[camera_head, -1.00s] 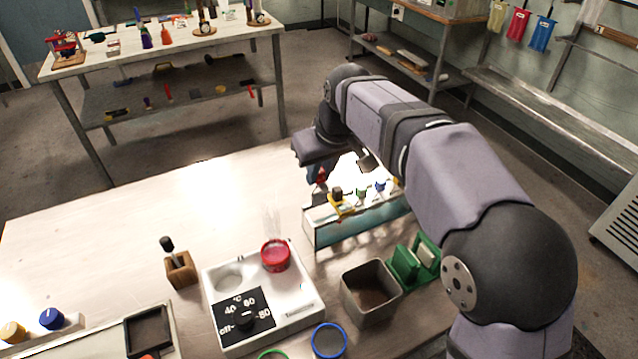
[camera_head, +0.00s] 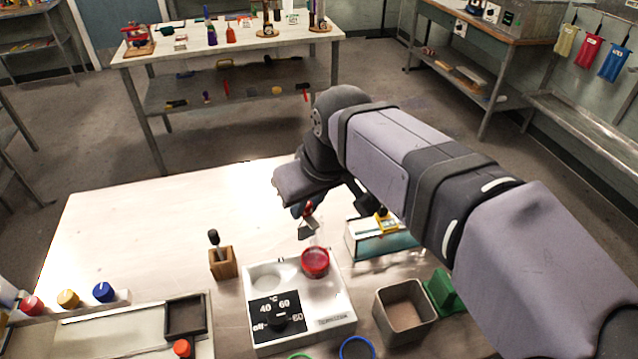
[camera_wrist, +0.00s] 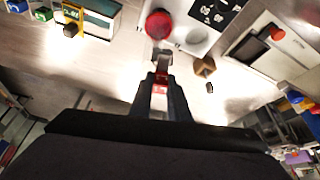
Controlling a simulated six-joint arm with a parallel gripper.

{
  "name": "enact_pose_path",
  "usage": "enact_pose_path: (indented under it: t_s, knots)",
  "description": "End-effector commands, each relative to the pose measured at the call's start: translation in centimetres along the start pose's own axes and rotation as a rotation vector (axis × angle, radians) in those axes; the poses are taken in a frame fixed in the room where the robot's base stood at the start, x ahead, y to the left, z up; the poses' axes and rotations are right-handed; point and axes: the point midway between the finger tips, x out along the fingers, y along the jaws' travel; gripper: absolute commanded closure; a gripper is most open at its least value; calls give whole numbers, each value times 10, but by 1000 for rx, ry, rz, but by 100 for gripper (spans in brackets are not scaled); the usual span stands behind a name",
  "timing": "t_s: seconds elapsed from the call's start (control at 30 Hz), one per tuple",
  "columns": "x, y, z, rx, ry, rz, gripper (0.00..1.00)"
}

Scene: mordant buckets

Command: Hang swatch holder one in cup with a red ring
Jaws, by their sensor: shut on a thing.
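My gripper (camera_head: 304,207) is shut on a red swatch holder (camera_head: 308,208) with a grey swatch (camera_head: 307,230) hanging below it. In the wrist view the red holder (camera_wrist: 160,88) sits between the fingertips (camera_wrist: 161,84), with its swatch (camera_wrist: 160,58) beyond them. The cup with the red ring (camera_head: 315,262) stands on the white heater (camera_head: 345,318) and has red contents; it also shows in the wrist view (camera_wrist: 158,25). The swatch is held clear above the table, on the far side of this cup. I cannot read the holder's number.
A rack (camera_head: 362,247) stands right of the cup, with a yellow holder (camera_head: 384,224) on it; green (camera_wrist: 42,14) and blue (camera_wrist: 18,5) holders show in the wrist view. A wooden block (camera_head: 222,264) stands left. A metal bin (camera_head: 405,312) and blue-ringed cup (camera_head: 357,348) are nearer.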

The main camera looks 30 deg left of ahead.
Motion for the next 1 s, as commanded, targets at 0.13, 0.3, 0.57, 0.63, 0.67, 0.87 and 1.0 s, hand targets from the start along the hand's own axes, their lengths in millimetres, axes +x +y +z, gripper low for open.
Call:
enact_pose_path:
  t_s: [0.13,0.3,0.57,0.63,0.67,0.87,1.0]
  knots:
    - [14,8,20,73,0,33,100]
    - [21,14,21,172,8,77,100]
    - [21,14,18,235,12,105,100]
    - [21,15,18,238,13,106,100]
    - [21,15,18,238,13,106,100]
    - [21,15,18,238,13,106,100]
    - [20,15,18,240,13,107,100]
